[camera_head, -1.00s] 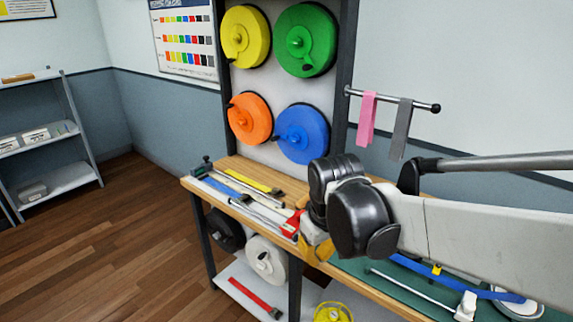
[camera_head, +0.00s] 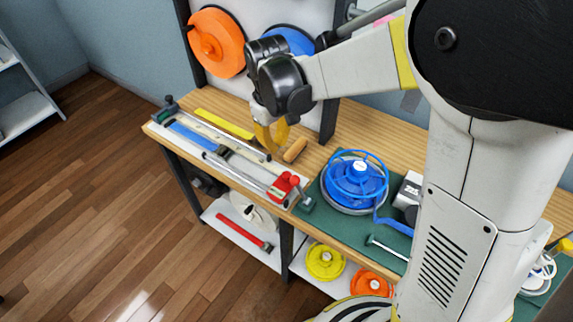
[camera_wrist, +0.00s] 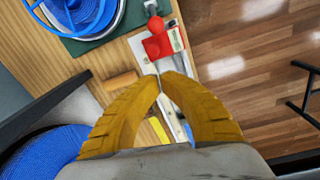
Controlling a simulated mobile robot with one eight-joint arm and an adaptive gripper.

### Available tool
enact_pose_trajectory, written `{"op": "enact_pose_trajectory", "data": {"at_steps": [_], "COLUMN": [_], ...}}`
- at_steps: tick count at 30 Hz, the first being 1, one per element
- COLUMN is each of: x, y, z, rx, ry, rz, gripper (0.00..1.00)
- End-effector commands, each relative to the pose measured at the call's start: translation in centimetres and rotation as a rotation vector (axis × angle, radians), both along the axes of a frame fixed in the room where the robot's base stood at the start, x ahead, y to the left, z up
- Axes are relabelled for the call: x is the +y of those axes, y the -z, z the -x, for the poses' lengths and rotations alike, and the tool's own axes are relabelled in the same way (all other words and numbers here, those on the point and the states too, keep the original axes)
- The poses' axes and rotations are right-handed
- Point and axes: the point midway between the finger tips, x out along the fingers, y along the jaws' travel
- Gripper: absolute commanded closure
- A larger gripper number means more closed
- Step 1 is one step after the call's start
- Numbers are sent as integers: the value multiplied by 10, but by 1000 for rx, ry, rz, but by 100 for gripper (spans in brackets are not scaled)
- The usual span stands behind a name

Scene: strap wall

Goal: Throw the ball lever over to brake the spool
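A red ball knob (camera_wrist: 155,24) shows in the wrist view beside a red block (camera_wrist: 157,46) at the end of a white rail unit. In the head view the red part (camera_head: 284,186) sits at the unit's near right end; I cannot tell the ball apart there. A blue spool (camera_head: 352,182) stands on the green mat to its right; part of it shows in the wrist view (camera_wrist: 75,14). My gripper (camera_head: 270,155) points down over the bench behind the red part. Its yellow fingertips (camera_wrist: 159,75) meet, with nothing clearly held.
A wooden handle (camera_head: 295,150) lies close beside my fingers. A yellow strip (camera_head: 224,123) and blue bar (camera_head: 192,136) lie further left. Wall spools, including an orange one (camera_head: 216,43), hang behind. A lower shelf holds a yellow spool (camera_head: 325,261). The floor at left is clear.

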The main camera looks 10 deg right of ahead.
Motion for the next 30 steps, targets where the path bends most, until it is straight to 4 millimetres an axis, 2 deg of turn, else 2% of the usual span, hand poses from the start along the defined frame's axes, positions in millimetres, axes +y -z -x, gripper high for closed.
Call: {"op": "enact_pose_trajectory", "data": {"at_steps": [4,7,19,24,30], "x": [0,-1,-4,-19,-25], "y": [7,21,105,93,88], "z": [0,-1,-5,16,26], "rx": [0,0,-1,0,-1], "ry": [1,1,1,2,1], "rz": [0,0,-1,0,-1], "gripper": [100,100,100,100,100]}}
